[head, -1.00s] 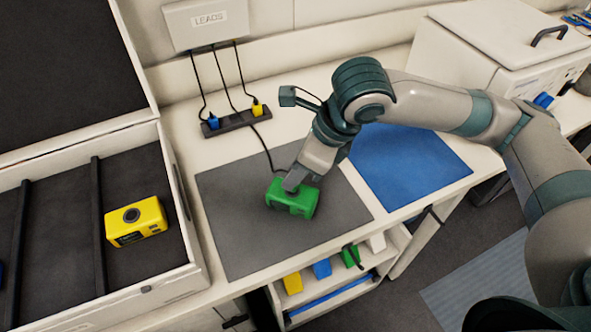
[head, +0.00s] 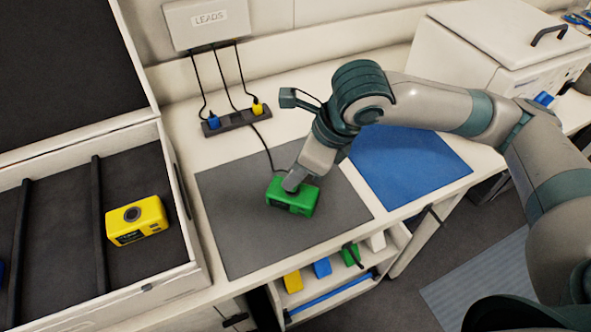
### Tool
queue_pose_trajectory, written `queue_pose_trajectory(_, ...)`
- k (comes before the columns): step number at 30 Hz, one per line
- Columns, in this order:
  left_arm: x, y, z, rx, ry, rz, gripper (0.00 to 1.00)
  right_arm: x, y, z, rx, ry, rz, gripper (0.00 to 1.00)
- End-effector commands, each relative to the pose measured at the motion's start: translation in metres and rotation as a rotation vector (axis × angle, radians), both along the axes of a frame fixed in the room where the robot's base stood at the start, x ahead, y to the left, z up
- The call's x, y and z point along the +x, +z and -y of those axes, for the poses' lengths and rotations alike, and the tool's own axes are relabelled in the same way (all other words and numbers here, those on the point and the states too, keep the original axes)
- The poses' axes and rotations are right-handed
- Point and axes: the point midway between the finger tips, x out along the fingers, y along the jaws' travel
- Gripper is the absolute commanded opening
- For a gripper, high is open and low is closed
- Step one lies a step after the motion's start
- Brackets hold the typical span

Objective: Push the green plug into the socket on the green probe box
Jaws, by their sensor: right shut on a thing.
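The green probe box (head: 294,199) lies on the grey mat (head: 235,245), its dark display side facing the front. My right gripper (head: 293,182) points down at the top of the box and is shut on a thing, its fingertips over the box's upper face. A black cable (head: 267,152) runs from the dark holder strip to the gripper, so the held thing appears to be the green plug. The plug itself and the socket are hidden by the fingers, so I cannot tell how deep the plug sits. My left gripper is not in view.
The dark strip (head: 231,122) holds a blue plug (head: 213,121) and a yellow plug (head: 257,107) under the LEADS box (head: 207,22). A yellow probe box (head: 136,221) lies in the open case at left. A blue mat (head: 410,165) is clear at right.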

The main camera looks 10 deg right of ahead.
Motion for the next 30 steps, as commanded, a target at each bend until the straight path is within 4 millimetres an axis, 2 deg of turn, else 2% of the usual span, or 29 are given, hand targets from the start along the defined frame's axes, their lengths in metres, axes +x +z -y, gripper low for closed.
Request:
queue_pose_trajectory(12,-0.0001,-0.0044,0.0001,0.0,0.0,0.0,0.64,0.0,-0.0077,0.0002,-0.001,0.0,-0.001,0.0)
queue_pose_trajectory(13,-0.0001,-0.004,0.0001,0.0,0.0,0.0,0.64,0.0,-0.0072,0.0001,0.0,0.0,0.0,0.24)
queue_pose_trajectory(15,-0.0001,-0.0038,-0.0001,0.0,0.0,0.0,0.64,0.0,-0.007,0.0002,-0.001,0.0,-0.001,0.41)
queue_pose_trajectory(30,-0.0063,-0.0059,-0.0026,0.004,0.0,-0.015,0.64,-0.0001,-0.007,0.0,-0.001,0.0,-0.001,0.41)
